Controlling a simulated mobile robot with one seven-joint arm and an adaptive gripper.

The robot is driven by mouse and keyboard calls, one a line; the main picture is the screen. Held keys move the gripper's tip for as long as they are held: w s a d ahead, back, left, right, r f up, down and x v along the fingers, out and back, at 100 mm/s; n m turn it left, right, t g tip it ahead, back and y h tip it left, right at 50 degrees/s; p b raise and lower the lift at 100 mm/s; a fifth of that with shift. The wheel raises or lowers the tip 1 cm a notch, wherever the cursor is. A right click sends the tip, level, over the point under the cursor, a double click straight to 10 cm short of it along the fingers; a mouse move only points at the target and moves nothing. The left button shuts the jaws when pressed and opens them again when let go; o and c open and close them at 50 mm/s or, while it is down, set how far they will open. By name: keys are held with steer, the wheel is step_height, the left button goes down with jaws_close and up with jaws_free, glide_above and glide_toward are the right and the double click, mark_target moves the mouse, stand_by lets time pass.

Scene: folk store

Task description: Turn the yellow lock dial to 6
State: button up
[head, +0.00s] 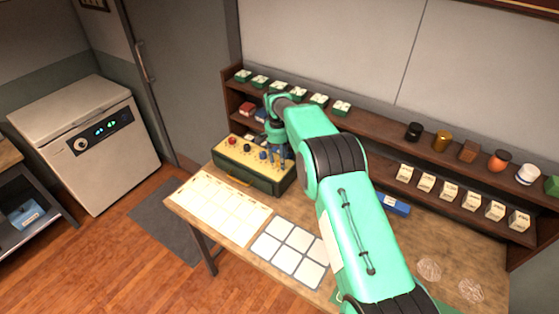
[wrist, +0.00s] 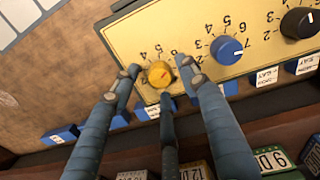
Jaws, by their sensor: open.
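In the head view my gripper (head: 279,152) is over the right end of the lock box (head: 257,179) and hides the yellow dial.
A blue dial (wrist: 227,49) and a black dial (wrist: 299,22) sit beside the yellow one. A shelf (head: 380,134) with small boxes and pots runs behind the box. A calendar-like sheet (head: 220,207) and a white grid (head: 290,247) lie on the table in front.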

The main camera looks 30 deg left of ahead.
mark_target(278, 161)
step_height(278, 161, up, 11)
steer(key=shift+a+r, duration=0.15)
steer(key=shift+a, duration=0.05)
stand_by(0.4)
steer(key=shift+s, duration=0.1)
stand_by(0.4)
